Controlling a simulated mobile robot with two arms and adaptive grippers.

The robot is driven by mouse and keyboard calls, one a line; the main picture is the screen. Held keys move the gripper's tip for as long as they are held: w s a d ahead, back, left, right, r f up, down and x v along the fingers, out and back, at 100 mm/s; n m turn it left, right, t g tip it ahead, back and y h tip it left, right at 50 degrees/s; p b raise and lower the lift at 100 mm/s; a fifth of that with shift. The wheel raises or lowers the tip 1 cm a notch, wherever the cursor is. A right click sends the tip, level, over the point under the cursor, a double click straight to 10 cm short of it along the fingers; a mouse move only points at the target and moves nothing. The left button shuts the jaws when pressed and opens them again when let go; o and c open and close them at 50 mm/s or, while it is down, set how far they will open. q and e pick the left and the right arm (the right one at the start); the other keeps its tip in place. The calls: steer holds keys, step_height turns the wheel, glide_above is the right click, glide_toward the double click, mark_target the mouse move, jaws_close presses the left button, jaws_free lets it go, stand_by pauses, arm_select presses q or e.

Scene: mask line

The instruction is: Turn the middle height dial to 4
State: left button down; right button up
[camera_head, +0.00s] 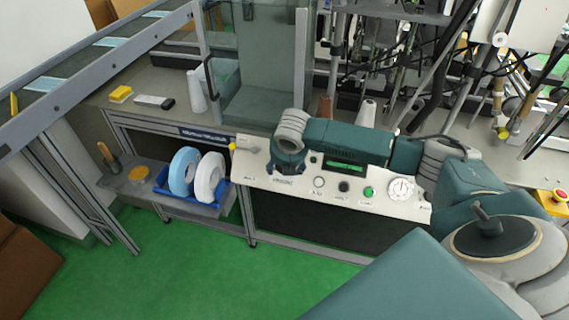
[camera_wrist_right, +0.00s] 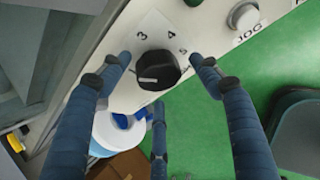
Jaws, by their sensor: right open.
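In the right wrist view a black dial (camera_wrist_right: 158,70) sits on the white panel (camera_wrist_right: 122,88), with the printed numbers 3, 4 and 5 along its upper and right side. A pale strip shows on the dial's lower left face; which number it marks I cannot tell. My right gripper (camera_wrist_right: 160,76) is open, its three blue fingers spread around the dial; contact is not clear. In the head view my right arm reaches left over the white control panel (camera_head: 330,194) and hides the dial and fingertips. My left gripper is not in view.
The panel also bears a white button (camera_head: 319,182), a black knob (camera_head: 343,186), a green button (camera_head: 368,192) and a round gauge (camera_head: 401,188). A blue tray (camera_head: 163,184) with a blue roll and a white roll stands left, below the panel. Green floor (camera_head: 270,278) lies open in front.

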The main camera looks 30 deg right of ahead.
steer(key=shift+w+f, duration=0.1)
steer(key=shift+f, duration=0.2)
steer(key=shift+f, duration=0.1)
steer(key=c, duration=1.1)
